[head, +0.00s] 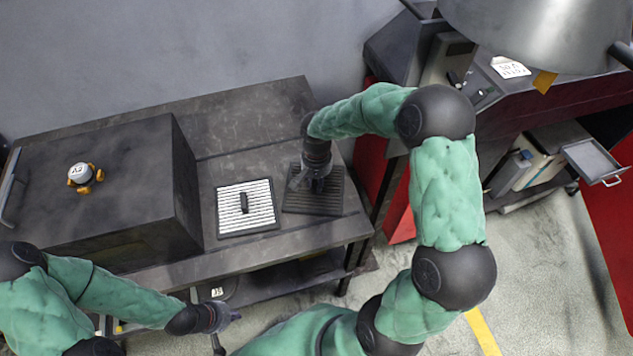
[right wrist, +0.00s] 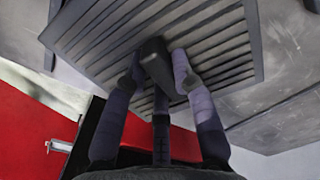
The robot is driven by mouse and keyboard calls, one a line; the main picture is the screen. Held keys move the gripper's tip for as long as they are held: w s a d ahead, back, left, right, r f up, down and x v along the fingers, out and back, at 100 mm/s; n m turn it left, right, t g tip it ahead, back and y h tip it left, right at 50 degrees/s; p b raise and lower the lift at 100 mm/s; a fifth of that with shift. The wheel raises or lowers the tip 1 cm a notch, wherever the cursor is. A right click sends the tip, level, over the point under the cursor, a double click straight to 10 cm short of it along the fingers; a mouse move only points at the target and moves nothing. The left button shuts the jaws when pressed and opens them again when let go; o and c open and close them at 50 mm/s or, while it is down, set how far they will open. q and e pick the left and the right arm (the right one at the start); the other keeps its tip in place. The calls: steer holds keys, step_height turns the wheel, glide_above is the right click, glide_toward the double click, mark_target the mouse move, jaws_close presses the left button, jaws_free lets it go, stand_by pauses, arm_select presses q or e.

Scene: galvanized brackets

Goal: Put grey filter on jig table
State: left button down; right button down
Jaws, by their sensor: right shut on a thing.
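The grey filter (head: 331,203) is a dark square panel with slats, at the right end of the dark table (head: 262,101). In the right wrist view the filter (right wrist: 222,30) fills the upper middle, with a block handle (right wrist: 153,61) at its centre. My right gripper (head: 316,183) is over the filter, and its fingers (right wrist: 160,82) are shut on the handle from both sides. I cannot tell whether the filter touches the tabletop. My left gripper (head: 227,325) is low in front of the table, with fingers spread and empty.
A white slatted filter (head: 260,205) with a dark handle lies just left of the grey one. Clear tabletop lies behind. A red-and-dark workbench (head: 540,100) stands at right.

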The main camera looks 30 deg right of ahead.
mark_target(317, 182)
steer(key=c, duration=1)
jaws_free()
steer(key=shift+f, duration=0.15)
steer(key=shift+r, duration=0.3)
step_height(317, 182, up, 7)
steer(key=shift+r+p, duration=0.15)
steer(key=shift+p, duration=0.85)
